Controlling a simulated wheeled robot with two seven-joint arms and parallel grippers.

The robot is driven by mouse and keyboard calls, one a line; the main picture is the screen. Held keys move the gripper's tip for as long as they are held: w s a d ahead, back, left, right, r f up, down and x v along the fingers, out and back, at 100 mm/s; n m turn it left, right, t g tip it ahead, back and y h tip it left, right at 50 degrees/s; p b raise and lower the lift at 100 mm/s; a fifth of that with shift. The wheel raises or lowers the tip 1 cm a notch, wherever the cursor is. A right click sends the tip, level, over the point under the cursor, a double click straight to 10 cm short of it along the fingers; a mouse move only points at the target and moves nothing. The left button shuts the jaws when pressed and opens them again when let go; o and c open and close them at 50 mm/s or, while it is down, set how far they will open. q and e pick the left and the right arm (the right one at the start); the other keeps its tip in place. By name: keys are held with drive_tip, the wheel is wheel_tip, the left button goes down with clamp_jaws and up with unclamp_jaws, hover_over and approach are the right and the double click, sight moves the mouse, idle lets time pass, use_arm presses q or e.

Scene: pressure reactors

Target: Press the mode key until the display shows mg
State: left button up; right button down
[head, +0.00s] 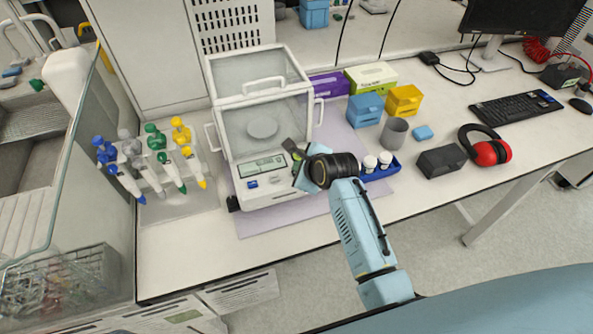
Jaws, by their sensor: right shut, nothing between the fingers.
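The analytical balance (222,140) with a glass draft shield stands on a purple mat on the bench. Its greenish display (262,167) is on the front panel; the text on it is too small to read. A blue key (252,184) sits below the display at left. Which key is the mode key cannot be told. My right gripper (292,155) is shut and empty, at the right end of the balance's front panel, beside the display. It hides that part of the panel; whether it touches cannot be told. My left gripper is not in view.
A pipette stand (155,205) is left of the balance. A blue tray (381,173) with white-capped vials is close right of my right gripper. Blue (365,108) and yellow (404,100) boxes, a grey cup (394,132) and red earmuffs (487,152) stand farther right.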

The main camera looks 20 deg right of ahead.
drive_tip(key=shift+f, duration=0.45)
idle(0.6)
drive_tip(key=shift+r+p, duration=0.9)
drive_tip(key=shift+p, duration=0.25)
wheel_tip(320, 180, up, 3)
drive_tip(key=p, duration=0.3)
drive_tip(key=shift+f, duration=0.1)
wheel_tip(320, 180, up, 2)
drive_tip(key=shift+r, duration=0.1)
idle(0.4)
